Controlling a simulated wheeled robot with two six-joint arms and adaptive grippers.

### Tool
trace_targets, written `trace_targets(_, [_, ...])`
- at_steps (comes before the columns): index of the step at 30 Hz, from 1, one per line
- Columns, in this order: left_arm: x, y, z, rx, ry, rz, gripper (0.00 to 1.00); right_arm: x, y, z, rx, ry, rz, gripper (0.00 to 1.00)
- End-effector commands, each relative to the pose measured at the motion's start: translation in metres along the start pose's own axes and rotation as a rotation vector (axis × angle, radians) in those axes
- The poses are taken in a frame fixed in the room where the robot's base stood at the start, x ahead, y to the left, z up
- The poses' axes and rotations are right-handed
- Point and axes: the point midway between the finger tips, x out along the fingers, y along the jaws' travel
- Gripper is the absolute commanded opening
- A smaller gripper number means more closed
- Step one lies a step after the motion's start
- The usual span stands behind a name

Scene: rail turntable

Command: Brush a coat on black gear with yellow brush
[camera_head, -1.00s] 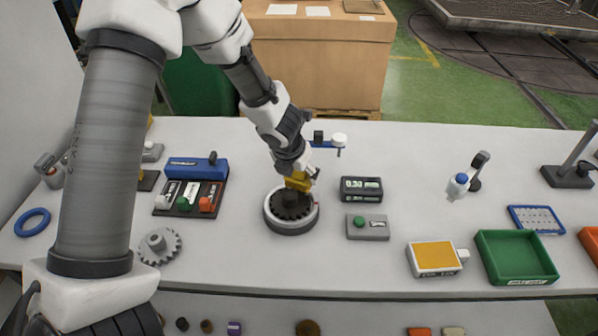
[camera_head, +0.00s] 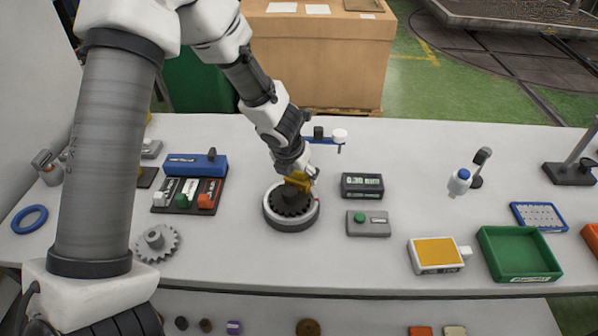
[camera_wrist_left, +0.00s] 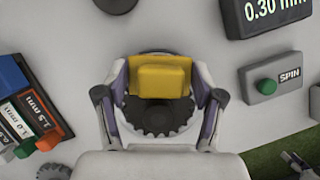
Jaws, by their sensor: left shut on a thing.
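The black gear (camera_head: 290,205) lies on a round turntable with a pale rim (camera_head: 291,225), left of the table's middle. My left gripper (camera_head: 299,178) is above the gear, shut on the yellow brush (camera_head: 295,184). In the left wrist view the yellow brush (camera_wrist_left: 162,77) sits between the fingers and covers the far part of the black gear (camera_wrist_left: 158,118). The brush's lower end is hidden, so I cannot tell whether it touches the gear.
A display box (camera_head: 362,186) and a grey box with a green SPIN button (camera_head: 368,223) stand right of the turntable. A rack with white, green and red blocks (camera_head: 187,196) and a grey gear (camera_head: 157,243) are at left. A green tray (camera_head: 520,254) and yellow-topped box (camera_head: 436,255) stand at right.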

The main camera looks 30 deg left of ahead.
Motion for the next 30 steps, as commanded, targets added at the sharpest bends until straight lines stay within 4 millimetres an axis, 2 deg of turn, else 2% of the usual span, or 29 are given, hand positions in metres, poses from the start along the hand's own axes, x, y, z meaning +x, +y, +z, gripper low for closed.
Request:
trace_targets(5, [-0.0011,0.0001,-0.0058,0.000,-0.001,0.000,0.40,0.0067,0.0001,0.0000,0.000,0.000,0.000,0.40])
trace_targets(14, [-0.0027,0.0001,-0.0066,0.000,0.000,0.000,0.40,0.0061,0.0000,0.0000,0.000,0.000,0.000,0.40])
trace_targets(30, [0.0009,-0.0001,0.0018,0.000,0.000,0.000,0.40,-0.0014,0.0000,0.0000,0.000,0.000,0.000,0.40])
